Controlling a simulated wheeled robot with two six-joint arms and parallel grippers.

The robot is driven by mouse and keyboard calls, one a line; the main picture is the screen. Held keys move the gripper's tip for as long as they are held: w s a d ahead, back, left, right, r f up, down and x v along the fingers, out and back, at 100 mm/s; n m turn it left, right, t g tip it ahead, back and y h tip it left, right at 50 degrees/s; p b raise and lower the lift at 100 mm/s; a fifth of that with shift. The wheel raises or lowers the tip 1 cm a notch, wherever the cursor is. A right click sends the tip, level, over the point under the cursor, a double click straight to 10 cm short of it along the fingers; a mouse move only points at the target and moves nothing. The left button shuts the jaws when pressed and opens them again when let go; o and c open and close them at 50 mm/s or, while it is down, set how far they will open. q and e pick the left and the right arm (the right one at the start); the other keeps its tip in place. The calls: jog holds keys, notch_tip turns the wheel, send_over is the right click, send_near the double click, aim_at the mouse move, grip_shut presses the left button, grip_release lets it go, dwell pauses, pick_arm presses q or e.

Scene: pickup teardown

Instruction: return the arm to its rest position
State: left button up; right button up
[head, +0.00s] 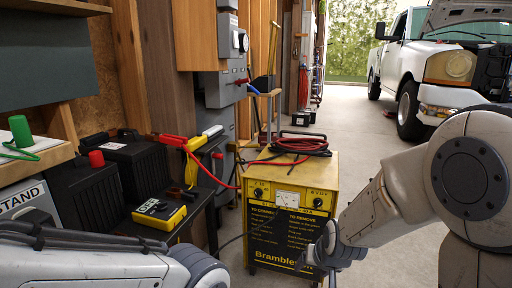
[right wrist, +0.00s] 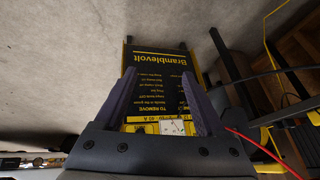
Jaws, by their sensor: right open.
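My right arm reaches in from the right in the head view, bent down in front of the yellow and black Bramblevolt charger (head: 290,192). Its gripper (head: 317,268) points down before the charger's lower right front. In the right wrist view the two fingers of this gripper (right wrist: 157,73) stand apart with nothing held between them. The charger's front panel (right wrist: 160,82) shows upside down beyond them. My left arm lies along the bottom left of the head view; its gripper is out of the picture.
A red cable (head: 298,146) lies coiled on the charger. Black batteries (head: 87,196) and a yellow meter (head: 159,212) stand on the left bench. A wall box (head: 228,87) is behind. A white pickup (head: 430,75) with raised hood stands back right. The middle floor (head: 352,130) is clear.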

jog(key=s+d+f+n+g, duration=0.1)
jog(key=s+d+n+g, duration=0.3)
jog(key=s, duration=0.8)
jog(key=s+a+r+n+g+p, duration=0.2)
jog(key=s+a+r+n+p, duration=0.3)
jog(key=s+a+r+p, duration=0.75)
notch_tip(320, 180, up, 41)
jog(key=s+p, duration=0.1)
jog(key=p, duration=3.4)
jog(key=shift+a+r+p, duration=0.2)
jog(key=shift+a+p, duration=0.1)
jog(key=shift+a, duration=0.1)
